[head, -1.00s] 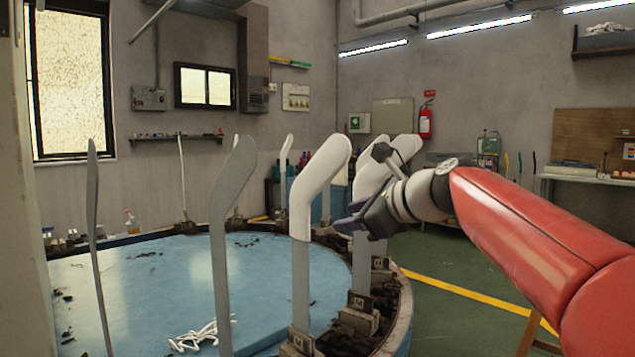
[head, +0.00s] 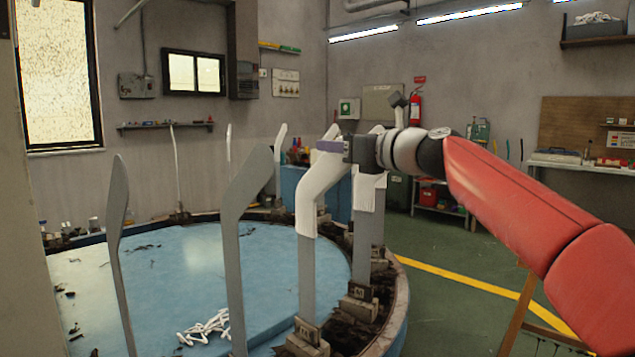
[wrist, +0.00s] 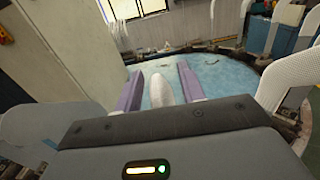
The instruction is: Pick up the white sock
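A white sock (head: 318,188) is on an upright grey leg-shaped board at the near right rim of the round blue table (head: 170,270). Its toe end is bent up and to the right. My gripper (head: 332,147) is at this upper end, with a purple finger across the front of it. In the wrist view my open gripper (wrist: 161,85) has its two purple fingers on either side of the white toe (wrist: 161,92), with a gap showing on both sides. The far finger is hidden in the head view.
More boards with white socks (head: 369,185) stand just behind, close to my gripper. Bare grey boards (head: 240,230) stand to the left along the rim. A tangled white pile (head: 205,327) lies on the table. Green floor (head: 450,265) to the right is mostly clear.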

